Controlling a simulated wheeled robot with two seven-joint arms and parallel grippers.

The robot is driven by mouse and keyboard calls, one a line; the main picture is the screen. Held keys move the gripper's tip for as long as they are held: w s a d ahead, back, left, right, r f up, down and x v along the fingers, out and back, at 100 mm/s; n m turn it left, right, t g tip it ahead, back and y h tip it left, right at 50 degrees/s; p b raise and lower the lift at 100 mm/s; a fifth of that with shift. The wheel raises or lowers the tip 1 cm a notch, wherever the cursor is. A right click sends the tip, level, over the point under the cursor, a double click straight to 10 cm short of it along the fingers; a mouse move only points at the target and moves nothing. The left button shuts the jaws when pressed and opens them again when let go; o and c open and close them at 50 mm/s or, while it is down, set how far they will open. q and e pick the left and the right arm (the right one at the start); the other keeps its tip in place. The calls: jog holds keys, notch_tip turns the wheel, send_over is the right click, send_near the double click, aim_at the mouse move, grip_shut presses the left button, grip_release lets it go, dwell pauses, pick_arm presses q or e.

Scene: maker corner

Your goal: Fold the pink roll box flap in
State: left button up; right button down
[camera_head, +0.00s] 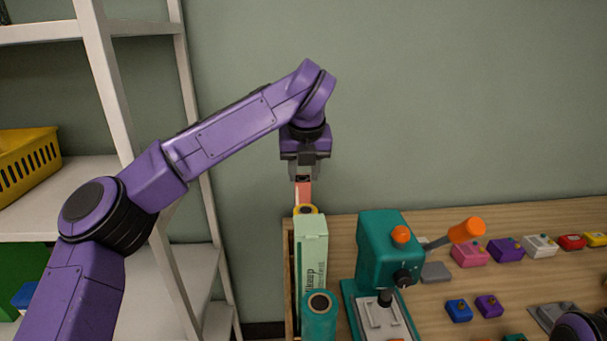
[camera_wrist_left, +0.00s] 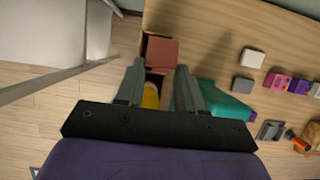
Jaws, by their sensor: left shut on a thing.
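My left gripper (camera_head: 303,178) points down above the back left of the bench. It is shut on the pink roll box flap (camera_head: 304,193), which stands up below the fingers. In the left wrist view, the flap (camera_wrist_left: 163,53) shows as a reddish panel between the tips of my left gripper (camera_wrist_left: 160,68). Darker reddish box walls (camera_wrist_left: 153,37) show around it. The rest of the pink box is hidden behind the light green box in the head view. My right gripper is not in view.
The light green box (camera_head: 311,255), a yellow roll (camera_head: 306,209) and a teal roll (camera_head: 319,312) stand close by. A teal press (camera_head: 383,245) with an orange-tipped lever is just right. Several small coloured blocks lie farther right. A white shelf (camera_head: 110,80) stands left.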

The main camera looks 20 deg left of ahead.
pick_arm(q)
jog(key=shift+f, duration=0.1)
jog(key=o, duration=0.7)
jog(key=shift+o, duration=0.2)
jog(key=v, duration=1)
jog(key=shift+r+p, duration=0.2)
jog(key=shift+p, duration=0.1)
jog(key=shift+s, duration=0.1)
